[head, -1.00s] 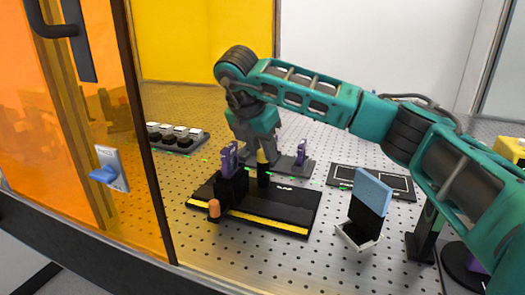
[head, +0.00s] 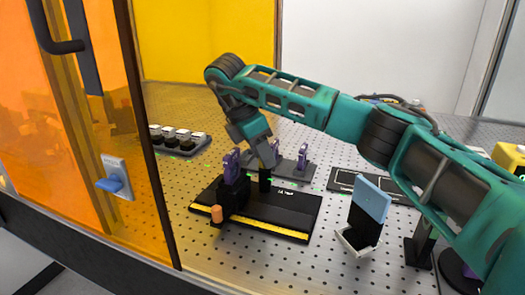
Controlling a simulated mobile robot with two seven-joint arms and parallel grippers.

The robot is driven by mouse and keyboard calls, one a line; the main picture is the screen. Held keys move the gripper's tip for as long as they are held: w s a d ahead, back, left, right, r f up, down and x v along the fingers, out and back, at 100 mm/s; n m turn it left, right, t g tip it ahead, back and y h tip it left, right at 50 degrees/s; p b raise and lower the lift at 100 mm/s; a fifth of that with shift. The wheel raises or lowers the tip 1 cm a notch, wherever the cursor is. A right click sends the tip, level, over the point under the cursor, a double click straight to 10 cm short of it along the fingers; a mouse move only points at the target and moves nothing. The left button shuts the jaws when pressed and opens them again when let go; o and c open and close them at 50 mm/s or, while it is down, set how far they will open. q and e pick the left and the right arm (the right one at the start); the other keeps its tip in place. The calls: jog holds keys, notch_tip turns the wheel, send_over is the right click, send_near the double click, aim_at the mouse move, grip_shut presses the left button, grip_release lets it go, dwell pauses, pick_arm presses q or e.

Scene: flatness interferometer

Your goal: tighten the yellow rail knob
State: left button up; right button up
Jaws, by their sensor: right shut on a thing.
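My right gripper (head: 268,156) reaches down from above onto the top of a short black post (head: 265,181). The post stands on the black rail base (head: 292,211), which has a yellow scale strip along its front edge. The gripper is shut at the post's top, where the yellow knob is; its fingers hide the knob now. Just left of the post, a black carriage (head: 233,194) holds a purple-framed optic (head: 231,164). An orange-brown knob (head: 217,214) sticks out at the carriage's front. My left gripper is out of view.
A second purple-framed mount (head: 302,158) stands behind. A row of several white-topped knobs (head: 185,138) lies back left. A blue-and-black card in a white holder (head: 370,200) stands right of the rail.

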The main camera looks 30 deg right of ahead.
jog(key=o, duration=1)
jog(key=shift+o, duration=0.2)
jog(key=shift+a+r, duration=0.1)
jog(key=shift+r, duration=0.2)
jog(key=p+v, duration=0.3)
jog(key=v, duration=0.9)
jog(key=shift+a, duration=0.15)
jog(key=shift+r, duration=0.1)
